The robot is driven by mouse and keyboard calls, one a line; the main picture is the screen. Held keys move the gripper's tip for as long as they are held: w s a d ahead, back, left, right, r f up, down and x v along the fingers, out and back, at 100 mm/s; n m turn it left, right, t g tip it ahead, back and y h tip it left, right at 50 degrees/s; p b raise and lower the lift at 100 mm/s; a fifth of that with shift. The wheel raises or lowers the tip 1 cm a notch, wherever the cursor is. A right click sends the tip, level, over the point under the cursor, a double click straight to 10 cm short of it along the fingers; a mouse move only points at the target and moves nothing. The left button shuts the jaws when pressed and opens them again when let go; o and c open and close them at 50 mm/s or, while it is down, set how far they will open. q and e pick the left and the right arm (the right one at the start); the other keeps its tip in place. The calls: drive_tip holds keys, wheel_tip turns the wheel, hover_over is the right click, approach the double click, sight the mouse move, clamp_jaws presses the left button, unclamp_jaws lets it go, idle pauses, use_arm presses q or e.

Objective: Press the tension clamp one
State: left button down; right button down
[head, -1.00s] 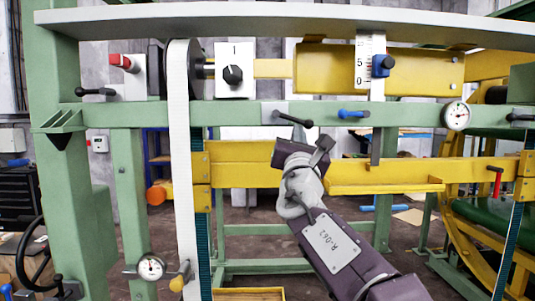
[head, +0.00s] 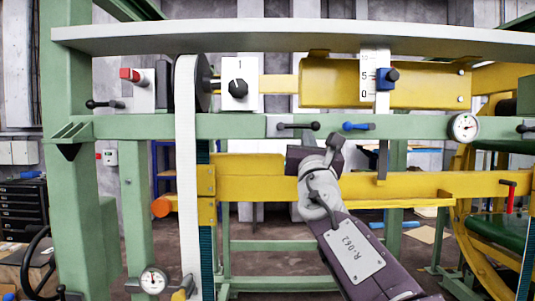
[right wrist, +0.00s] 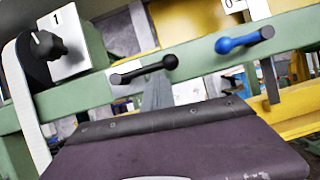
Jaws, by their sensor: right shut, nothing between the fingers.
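A black lever handle (head: 298,126) with a round knob sits level on the green crossbeam in the head view. A blue lever handle (head: 358,126) sits to its right. I cannot tell for certain which is tension clamp one. In the right wrist view, the black lever (right wrist: 144,69) and blue lever (right wrist: 245,40) lie beyond my gripper body. My right gripper (head: 308,155) is shut and empty, just below the black lever. Its grey tip (right wrist: 158,91) shows right under that lever; I cannot tell whether they touch. My left gripper is out of view.
A white box with a black dial (head: 238,88) marked 1 stands above the beam at left. A white belt (head: 188,170) runs down beside it. A scale with a blue knob (head: 387,77) and a round gauge (head: 463,127) are to the right. A yellow beam (head: 250,180) crosses below.

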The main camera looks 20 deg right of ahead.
drive_tip(key=s+a+f+b, duration=0.2)
drive_tip(key=s+f+b, duration=0.6)
drive_tip(key=shift+a+f, duration=0.15)
idle(0.4)
